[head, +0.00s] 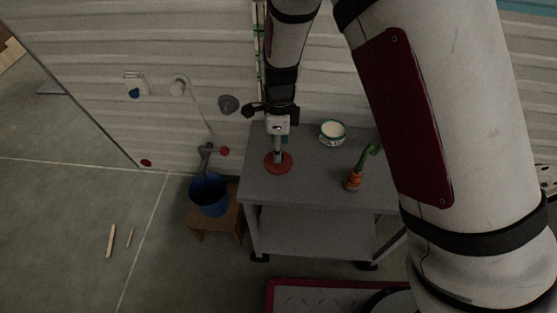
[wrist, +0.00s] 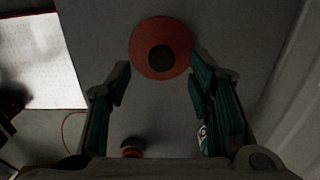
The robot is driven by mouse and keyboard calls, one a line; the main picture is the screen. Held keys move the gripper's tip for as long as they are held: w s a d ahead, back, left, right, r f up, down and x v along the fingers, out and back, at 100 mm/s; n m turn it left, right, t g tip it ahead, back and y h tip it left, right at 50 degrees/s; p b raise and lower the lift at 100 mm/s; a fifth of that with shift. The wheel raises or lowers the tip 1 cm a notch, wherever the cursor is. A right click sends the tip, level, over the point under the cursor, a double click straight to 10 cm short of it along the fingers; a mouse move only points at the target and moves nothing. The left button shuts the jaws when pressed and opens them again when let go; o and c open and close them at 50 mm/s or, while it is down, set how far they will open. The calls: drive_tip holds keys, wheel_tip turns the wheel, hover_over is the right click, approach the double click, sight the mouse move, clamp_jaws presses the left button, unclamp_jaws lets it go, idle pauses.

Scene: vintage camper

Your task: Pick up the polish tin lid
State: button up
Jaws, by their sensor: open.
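A flat, round red-orange disc with a dark round knob in its middle, which looks like the polish tin lid (head: 283,167), lies on the grey table. It also shows at the top of the wrist view (wrist: 142,40). My gripper (head: 278,153) hangs over the lid, pointing down, and partly hides it in the head view. In the wrist view my gripper's fingers (wrist: 159,72) are wide apart and empty, with the knob between and beyond the tips. I cannot tell the exact height. A white and green tin (head: 332,133) stands apart, to the right and behind.
The grey table (head: 318,185) also holds an orange and green tool-like item (head: 354,178) at the right. A blue bucket (head: 209,195) sits on a wooden stool (head: 228,225) at the table's left. The corrugated wall is close behind. Sticks (head: 111,241) lie on the floor.

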sight(287, 164)
wheel_tip(287, 164, down, 5)
drive_tip(key=shift+w+r+b, duration=0.1)
drive_tip(key=shift+r+b, duration=0.1)
drive_tip(key=shift+b, duration=0.25)
clamp_jaws()
drive_tip(key=shift+r, duration=0.15)
